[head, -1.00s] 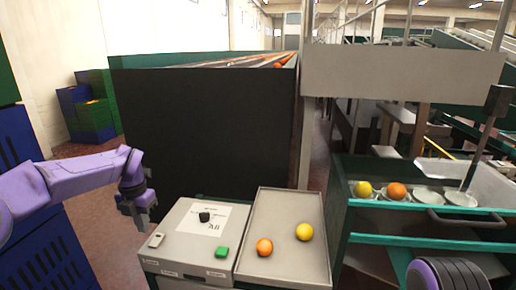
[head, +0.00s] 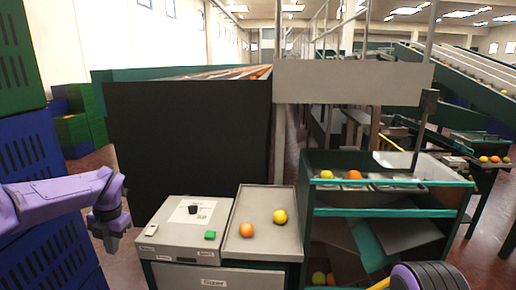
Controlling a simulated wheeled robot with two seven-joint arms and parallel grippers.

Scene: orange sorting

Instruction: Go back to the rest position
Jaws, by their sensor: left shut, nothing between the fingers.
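My left gripper (head: 109,240) hangs at the left, pointing down, at the end of my purple arm. It is shut and empty, apart from the grey control box (head: 172,237) to its right. Part of my right arm shows at the bottom right, but its gripper is not in view. An orange (head: 246,230) and a yellow fruit (head: 280,216) lie apart in the grey tray (head: 262,250) beside the box.
Stacked blue and green crates (head: 45,240) stand close at the left. A large black bin (head: 185,140) is behind the box. A green-edged sorting stand (head: 390,212) with fruit in cups is at the right. Red floor shows between crates and box.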

